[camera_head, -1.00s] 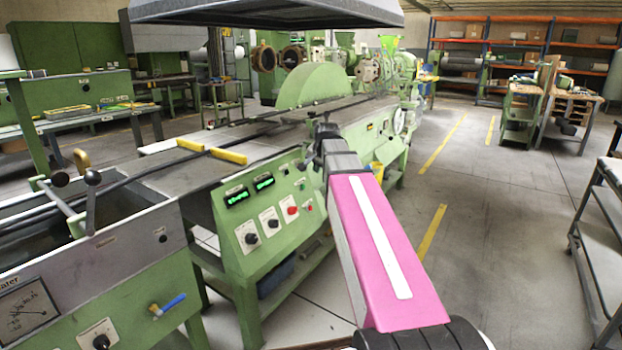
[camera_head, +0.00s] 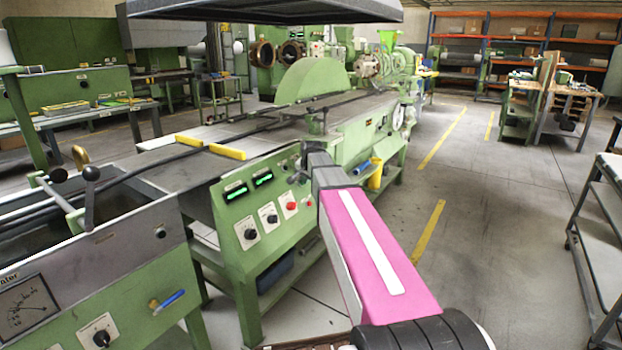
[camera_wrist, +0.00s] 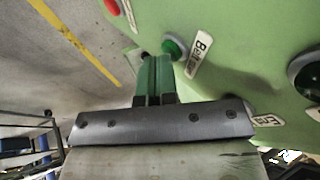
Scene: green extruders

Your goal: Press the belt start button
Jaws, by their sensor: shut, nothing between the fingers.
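The green belt start button (camera_wrist: 174,48) shows in the wrist view on the green machine panel (camera_wrist: 235,45), beside a white label (camera_wrist: 200,55) reading "Belt" with the rest hard to read. My gripper (camera_wrist: 157,60) is shut and empty, its fingertips just below and left of the button in the picture. I cannot tell whether they touch it. In the head view my gripper (camera_head: 301,166) is at the right part of the sloped control panel (camera_head: 240,205). I cannot make out the green button there.
A red button (camera_head: 291,206), black knobs (camera_head: 250,233) and green displays (camera_head: 236,192) sit on the same panel. The floor (camera_head: 480,250) to the right is clear.

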